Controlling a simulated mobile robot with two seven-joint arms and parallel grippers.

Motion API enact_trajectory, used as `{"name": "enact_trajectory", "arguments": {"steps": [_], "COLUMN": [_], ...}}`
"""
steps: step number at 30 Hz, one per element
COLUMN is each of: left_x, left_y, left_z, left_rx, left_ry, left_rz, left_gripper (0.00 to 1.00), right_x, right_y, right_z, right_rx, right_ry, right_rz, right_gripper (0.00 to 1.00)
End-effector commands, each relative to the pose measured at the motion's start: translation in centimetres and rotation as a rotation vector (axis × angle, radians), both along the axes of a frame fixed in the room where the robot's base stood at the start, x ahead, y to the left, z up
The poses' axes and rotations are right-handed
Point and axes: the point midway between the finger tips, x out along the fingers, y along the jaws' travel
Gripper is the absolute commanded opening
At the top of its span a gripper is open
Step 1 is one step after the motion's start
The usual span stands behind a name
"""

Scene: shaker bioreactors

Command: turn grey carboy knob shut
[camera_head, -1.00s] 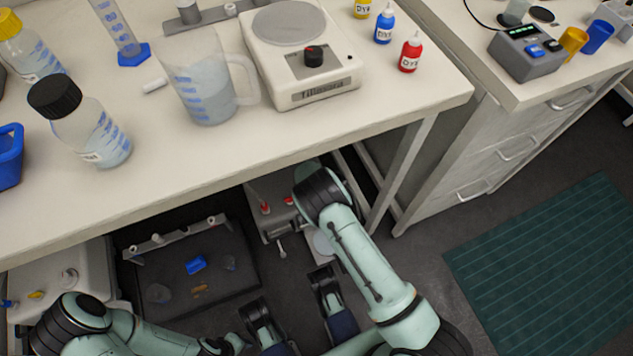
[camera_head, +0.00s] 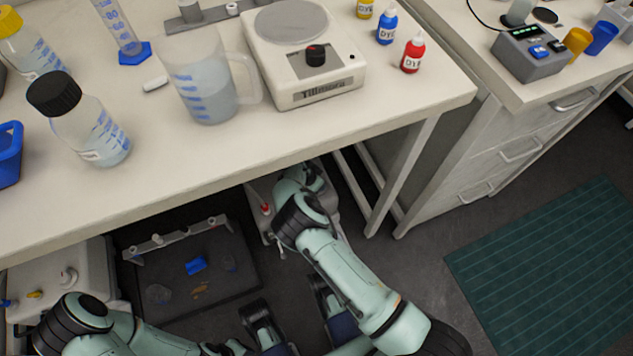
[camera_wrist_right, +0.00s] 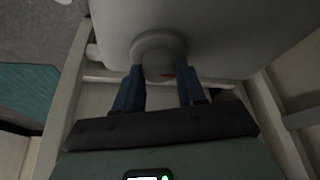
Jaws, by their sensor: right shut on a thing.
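In the right wrist view a round grey knob (camera_wrist_right: 160,62) sits on a large smooth pale grey body (camera_wrist_right: 230,35), which looks like the carboy.
The bench (camera_head: 200,155) overhangs my right arm, and its leg (camera_head: 400,180) stands just right of it. Under the bench are a dark tray-like platform (camera_head: 235,285) and a pale unit (camera_head: 65,265). A beaker (camera_head: 205,90) and bottle (camera_head: 80,120) stand near the bench edge.

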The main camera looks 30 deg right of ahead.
Motion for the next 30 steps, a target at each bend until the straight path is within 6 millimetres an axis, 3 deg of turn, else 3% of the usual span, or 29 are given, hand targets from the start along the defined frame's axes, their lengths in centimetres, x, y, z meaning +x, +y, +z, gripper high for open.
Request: {"name": "enact_trajectory", "arguments": {"steps": [14,15,17,26,30], "left_x": [0.0,0.0,0.0,0.1,0.7], "left_y": [0.0,0.0,0.0,0.0,-0.1], "left_z": [0.0,0.0,0.0,0.0,0.4], "left_rx": [0.000,0.000,0.000,0.000,0.001], "left_ry": [-0.001,-0.001,-0.001,-0.002,-0.025], "left_rz": [0.000,0.000,0.000,-0.001,-0.003], "left_gripper": [0.43,0.43,0.43,0.43,0.43], "right_x": [0.0,0.0,0.0,0.0,-0.1], "right_y": [0.1,0.1,0.1,0.1,0.5], "right_z": [-0.1,-0.1,-0.1,0.1,1.3], "right_rx": [0.004,0.005,0.004,0.002,0.003], "right_ry": [-0.002,-0.001,-0.001,-0.001,-0.002], "right_rz": [-0.017,-0.017,-0.016,-0.014,-0.014], "right_gripper": [0.09,0.49,0.65,0.65,0.65]}}
